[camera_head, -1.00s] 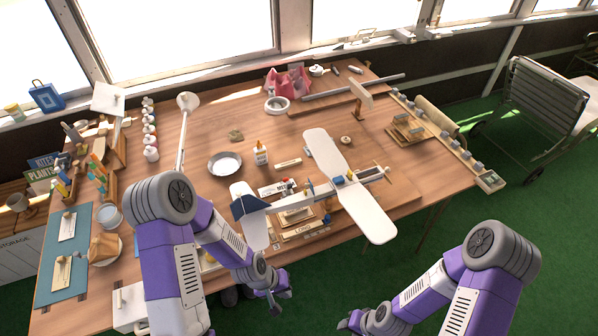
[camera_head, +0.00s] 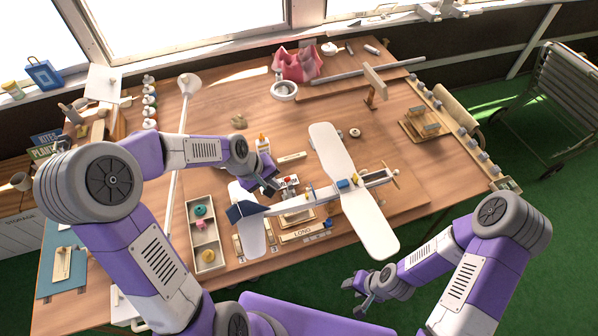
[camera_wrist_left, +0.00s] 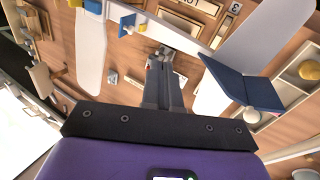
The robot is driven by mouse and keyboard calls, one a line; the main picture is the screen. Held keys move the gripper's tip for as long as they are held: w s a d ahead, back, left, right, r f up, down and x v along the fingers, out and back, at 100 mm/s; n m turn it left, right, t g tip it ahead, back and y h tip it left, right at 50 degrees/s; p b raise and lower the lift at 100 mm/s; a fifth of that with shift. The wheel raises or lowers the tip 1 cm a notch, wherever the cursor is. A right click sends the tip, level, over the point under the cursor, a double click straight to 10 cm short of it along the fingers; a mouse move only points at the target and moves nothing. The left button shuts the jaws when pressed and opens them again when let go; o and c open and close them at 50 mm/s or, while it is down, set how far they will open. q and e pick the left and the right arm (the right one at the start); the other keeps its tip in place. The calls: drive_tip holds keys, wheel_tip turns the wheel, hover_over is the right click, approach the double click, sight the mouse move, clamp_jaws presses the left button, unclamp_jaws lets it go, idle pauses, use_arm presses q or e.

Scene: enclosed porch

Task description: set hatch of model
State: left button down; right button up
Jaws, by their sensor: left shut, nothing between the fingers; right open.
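The model plane (camera_head: 326,148) has white wings, a pale fuselage and a dark blue tail fin (camera_head: 243,210). It rests on the table, its propeller end to the right. A small blue block (camera_head: 344,184) sits over the fuselage at the wing. I cannot tell which part is the hatch. My left gripper (camera_head: 272,188) is shut and empty, behind the fuselage between tail and wing. In the left wrist view, its fingers (camera_wrist_left: 163,62) point at the fuselage, with the blue tail (camera_wrist_left: 240,88) to their right. My right gripper (camera_head: 361,288) is open and empty, off the table's front edge.
A compartment tray (camera_head: 192,238) with small coloured parts stands left of the tail. A glue bottle (camera_head: 262,145) stands behind my left gripper. A white ring (camera_head: 285,91), a pink object (camera_head: 297,64) and a wooden stand (camera_head: 374,85) stand farther back.

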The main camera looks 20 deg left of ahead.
use_arm(q)
drive_tip(key=x, duration=0.6)
drive_tip(key=b+x, duration=0.1)
drive_tip(key=x, duration=0.2)
drive_tip(key=shift+s+d+f, duration=0.1)
drive_tip(key=shift+s, duration=0.15)
drive_tip(key=w+d, duration=0.2)
drive_tip(key=shift+d, duration=0.25)
drive_tip(key=shift+w+d, duration=0.35)
drive_tip(key=shift+w, duration=0.1)
drive_tip(key=shift+p, duration=0.3)
